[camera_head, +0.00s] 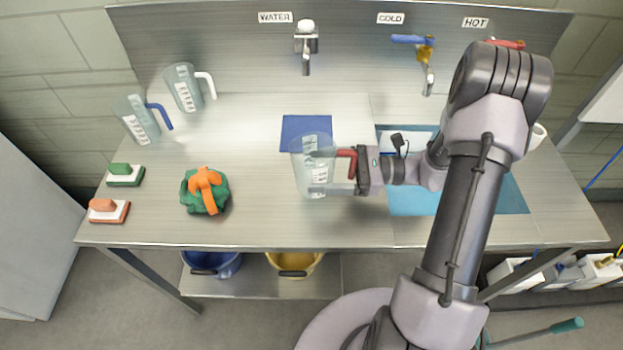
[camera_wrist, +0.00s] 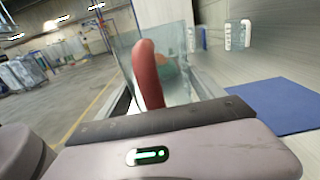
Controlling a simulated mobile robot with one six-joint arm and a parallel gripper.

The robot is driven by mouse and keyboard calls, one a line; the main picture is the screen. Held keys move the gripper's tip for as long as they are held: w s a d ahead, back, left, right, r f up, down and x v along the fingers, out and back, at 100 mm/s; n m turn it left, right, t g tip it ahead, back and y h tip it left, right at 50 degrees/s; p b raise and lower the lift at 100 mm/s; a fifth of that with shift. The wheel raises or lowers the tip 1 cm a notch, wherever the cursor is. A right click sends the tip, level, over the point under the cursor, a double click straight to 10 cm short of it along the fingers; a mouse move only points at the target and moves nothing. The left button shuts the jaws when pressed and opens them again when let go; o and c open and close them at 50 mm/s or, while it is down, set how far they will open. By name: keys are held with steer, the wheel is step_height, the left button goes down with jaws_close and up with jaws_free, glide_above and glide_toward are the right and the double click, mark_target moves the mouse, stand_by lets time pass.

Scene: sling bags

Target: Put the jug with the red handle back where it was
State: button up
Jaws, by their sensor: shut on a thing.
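The clear jug with the red handle (camera_head: 315,178) is in the middle of the table in the head view, in front of a dark blue mat. My gripper (camera_head: 358,168) is shut on its red handle from the right. The jug looks upright; I cannot tell whether its base touches the table. In the wrist view the red handle (camera_wrist: 148,74) rises beyond my gripper (camera_wrist: 150,115), with the clear jug wall behind it. The fingertips are partly hidden.
The blue mat (camera_head: 292,131) lies under the water tap (camera_head: 306,45). A white-handled jug (camera_head: 184,88) and a blue-handled jug (camera_head: 137,118) stand at the back left. A green and orange bundle (camera_head: 205,191) and two brushes (camera_head: 109,211) lie left. A light blue mat (camera_head: 512,196) lies right.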

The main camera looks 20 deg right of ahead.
steer(key=shift+w+a+f, duration=0.1)
steer(key=shift+w+a, duration=0.15)
steer(key=shift+w, duration=0.2)
steer(key=shift+w+a+f, duration=0.1)
steer(key=shift+w+a, duration=0.1)
steer(key=shift+w, duration=0.25)
steer(key=f+b, duration=0.1)
steer(key=f, duration=0.1)
steer(key=f+b, duration=0.1)
steer(key=shift+w+a+f+b, duration=0.15)
steer(key=shift+w+f+b, duration=0.1)
steer(key=shift+f+b, duration=0.05)
steer(key=shift+r, duration=0.15)
steer(key=o, duration=1.7)
